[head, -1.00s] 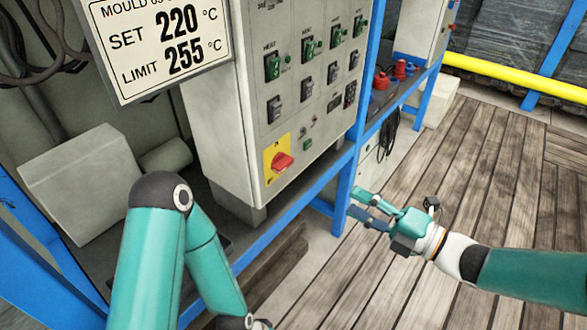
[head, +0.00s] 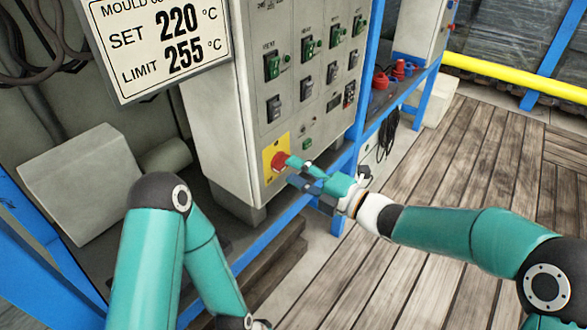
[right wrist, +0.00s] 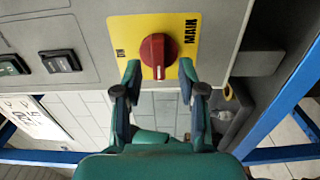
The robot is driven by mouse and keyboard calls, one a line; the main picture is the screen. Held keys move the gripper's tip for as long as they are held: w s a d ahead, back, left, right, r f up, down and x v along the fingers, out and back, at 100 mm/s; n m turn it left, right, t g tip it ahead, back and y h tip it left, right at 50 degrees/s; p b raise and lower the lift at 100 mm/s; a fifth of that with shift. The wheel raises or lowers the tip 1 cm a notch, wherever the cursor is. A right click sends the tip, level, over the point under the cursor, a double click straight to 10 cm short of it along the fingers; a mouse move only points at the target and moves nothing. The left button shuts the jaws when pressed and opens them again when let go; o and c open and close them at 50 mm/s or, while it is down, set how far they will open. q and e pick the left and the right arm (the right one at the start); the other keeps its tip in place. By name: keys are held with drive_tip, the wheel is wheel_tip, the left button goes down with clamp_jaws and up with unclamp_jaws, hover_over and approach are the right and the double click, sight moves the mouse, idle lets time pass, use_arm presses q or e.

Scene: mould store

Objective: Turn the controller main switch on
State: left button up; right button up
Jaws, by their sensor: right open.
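The main switch is a red rotary knob (head: 279,160) on a yellow plate (head: 269,148), low on the grey controller cabinet (head: 215,130). In the right wrist view the knob (right wrist: 158,50) sits on the yellow plate (right wrist: 190,22) marked ON and MAIN, with its grip bar pointing down the picture. My right gripper (head: 291,171) is open at the switch; in the wrist view its fingertips (right wrist: 158,72) lie to either side of the grip bar's lower end. I cannot tell whether they touch it. My left arm stands at the lower left, its gripper beyond the bottom edge.
Several green and black rocker switches (head: 308,47) are above the knob. A sign (head: 160,45) reading SET 220, LIMIT 255 hangs at upper left. A blue frame rail (head: 290,215) runs under the cabinet. The wooden floor (head: 480,160) to the right is clear.

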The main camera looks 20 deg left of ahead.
drive_tip(key=shift+x, duration=0.95)
